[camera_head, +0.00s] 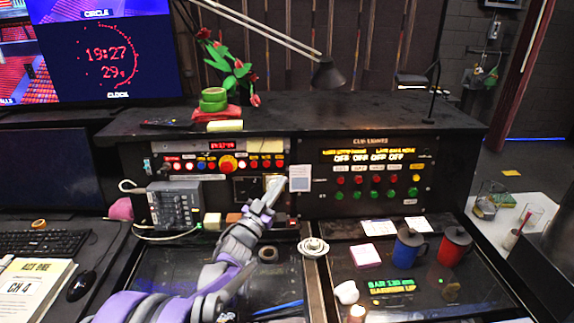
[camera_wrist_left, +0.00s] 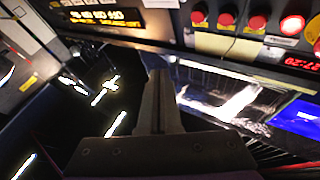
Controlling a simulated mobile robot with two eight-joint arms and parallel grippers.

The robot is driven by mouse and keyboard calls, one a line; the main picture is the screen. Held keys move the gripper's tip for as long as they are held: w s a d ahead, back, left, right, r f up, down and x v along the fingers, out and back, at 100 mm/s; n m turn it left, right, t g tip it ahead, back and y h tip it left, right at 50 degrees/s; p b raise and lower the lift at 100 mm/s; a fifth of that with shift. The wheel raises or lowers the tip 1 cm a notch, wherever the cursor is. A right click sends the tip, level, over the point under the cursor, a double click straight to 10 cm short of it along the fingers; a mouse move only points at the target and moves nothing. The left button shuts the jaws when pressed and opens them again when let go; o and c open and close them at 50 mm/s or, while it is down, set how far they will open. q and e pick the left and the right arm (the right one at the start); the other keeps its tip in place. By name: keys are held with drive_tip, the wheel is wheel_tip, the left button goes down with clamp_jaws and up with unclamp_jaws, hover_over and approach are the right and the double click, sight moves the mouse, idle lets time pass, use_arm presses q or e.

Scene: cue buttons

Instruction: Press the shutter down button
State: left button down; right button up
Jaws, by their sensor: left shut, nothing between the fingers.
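A black control panel (camera_head: 310,165) stands behind the desk. Its left part has a row of lit red buttons (camera_head: 190,164) and a large red knob with a yellow surround (camera_head: 228,163). Its right part has rows of red and green buttons (camera_head: 374,193). I cannot read which button is marked shutter down. My left gripper (camera_head: 277,187) is in front of the panel's middle, below the button row, near a small lit screen. In the left wrist view its fingers (camera_wrist_left: 158,85) are shut and empty, and several red buttons (camera_wrist_left: 228,17) show along the top, apart from them. My right gripper is not in view.
A grey phone-like unit (camera_head: 175,206) sits left of my arm. A desk lamp (camera_head: 328,75) stands above the panel.

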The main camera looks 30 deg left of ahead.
sight(280, 164)
use_arm(q)
drive_tip(key=shift+a, duration=0.15)
drive_tip(key=shift+w+a+f, duration=0.2)
drive_tip(key=shift+w+a, duration=0.55)
drive_tip(key=shift+w, duration=0.5)
drive_tip(key=shift+w+a+f, duration=0.25)
drive_tip(key=shift+w+a, duration=0.45)
drive_tip(key=shift+w, duration=0.5)
drive_tip(key=shift+w+a+f, duration=0.2)
drive_tip(key=shift+w+a, duration=0.55)
drive_tip(key=shift+w, duration=0.5)
drive_tip(key=shift+w, duration=0.1)
drive_tip(key=shift+w+a+f, duration=0.1)
drive_tip(key=shift+w+a, duration=0.15)
